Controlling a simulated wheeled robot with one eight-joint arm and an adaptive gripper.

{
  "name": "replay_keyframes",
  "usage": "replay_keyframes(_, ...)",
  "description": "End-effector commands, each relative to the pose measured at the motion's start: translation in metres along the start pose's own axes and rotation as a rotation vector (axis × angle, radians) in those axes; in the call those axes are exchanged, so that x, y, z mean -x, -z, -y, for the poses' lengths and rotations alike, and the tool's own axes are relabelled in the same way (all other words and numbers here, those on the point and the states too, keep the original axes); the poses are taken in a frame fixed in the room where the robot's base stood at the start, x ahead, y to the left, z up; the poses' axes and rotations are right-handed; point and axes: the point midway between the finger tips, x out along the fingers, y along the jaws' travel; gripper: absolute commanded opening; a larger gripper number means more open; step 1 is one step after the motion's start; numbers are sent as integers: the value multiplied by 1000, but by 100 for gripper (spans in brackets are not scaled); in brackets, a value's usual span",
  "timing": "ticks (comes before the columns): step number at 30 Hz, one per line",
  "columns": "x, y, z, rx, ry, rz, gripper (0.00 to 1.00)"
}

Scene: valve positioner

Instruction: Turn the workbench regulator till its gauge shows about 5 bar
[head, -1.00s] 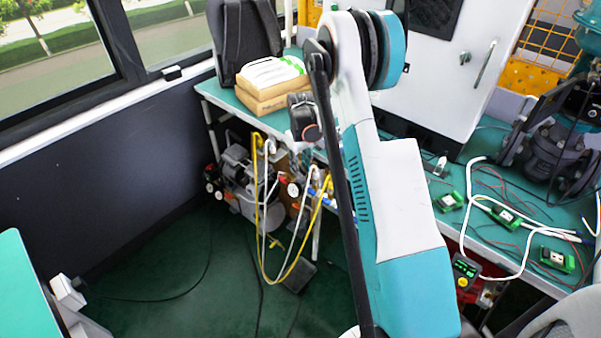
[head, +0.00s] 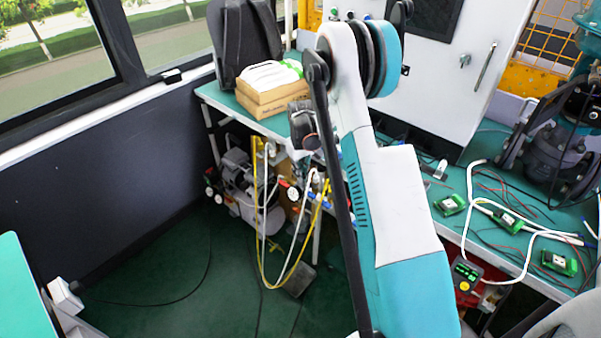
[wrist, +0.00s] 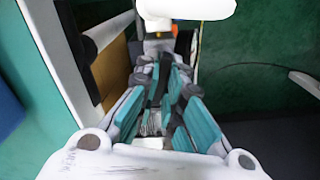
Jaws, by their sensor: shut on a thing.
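In the wrist view my gripper (wrist: 160,72) is shut at the far end of its teal-padded fingers. The fingers close on a small part at the tips, which I take to be the regulator's knob; the fingers mostly hide it. A pale grey body with a yellow spot (wrist: 158,36) lies just beyond the tips. In the head view a small round gauge (head: 292,194) with red on it sits below the workbench (head: 222,98) edge, beside hoses. Its needle is too small to read. My forearm's end hangs just above this area, and my gripper cannot be made out there.
A compressor (head: 238,180) stands under the bench. Yellow and white hoses (head: 262,240) loop down beside it. Boxes (head: 268,96) and a black backpack (head: 243,40) are on the bench top. The green floor to the left is mostly clear.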

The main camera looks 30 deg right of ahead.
Motion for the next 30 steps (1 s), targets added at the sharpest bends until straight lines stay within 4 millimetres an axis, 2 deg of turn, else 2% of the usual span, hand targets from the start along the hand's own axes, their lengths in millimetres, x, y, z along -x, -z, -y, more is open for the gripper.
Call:
replay_keyframes(4,0,0,0,-59,0,0,0)
replay_keyframes(11,0,0,0,-60,0,0,0)
replay_keyframes(12,0,0,0,-60,0,0,17)
replay_keyframes(14,0,0,0,-60,0,0,28)
replay_keyframes(25,2,0,0,-59,0,0,28)
replay_keyframes(30,21,0,0,-59,0,0,28)
